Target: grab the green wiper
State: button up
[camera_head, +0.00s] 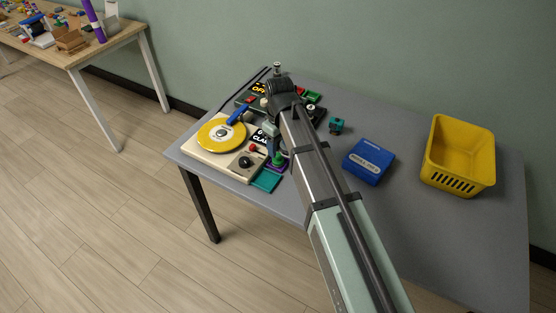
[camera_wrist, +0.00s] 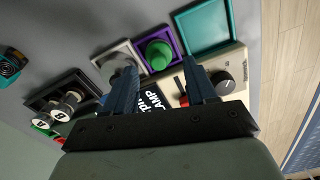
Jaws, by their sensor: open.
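A green knob-like piece (camera_wrist: 158,53) on a purple square base (camera_wrist: 164,38) shows in the wrist view. It is the clearest green thing there, but I cannot tell for sure that it is the wiper. It also shows in the head view (camera_head: 277,160), right of the cream turntable box. My gripper (camera_wrist: 160,66) is open and empty, and its two dark blue fingers point toward the green piece, one to each side of it in the picture. I cannot tell the remaining gap. In the head view my arm partly covers this area.
Beside the green piece are a teal square tray (camera_wrist: 207,28), a grey round part (camera_wrist: 118,70) and a black panel with two knobs (camera_wrist: 62,105). A yellow disc (camera_head: 221,134), a blue box (camera_head: 368,162) and a yellow basket (camera_head: 460,155) are on the grey table. Its front right is clear.

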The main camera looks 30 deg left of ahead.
aim_at(278, 155)
jog(key=shift+w+a+f, duration=0.1)
jog(key=shift+w+f, duration=0.05)
jog(key=shift+f, duration=1.4)
jog(key=shift+w+a+f, duration=0.1)
jog(key=shift+f, duration=1.4)
jog(key=c, duration=0.8)
jog(key=shift+r, duration=0.1)
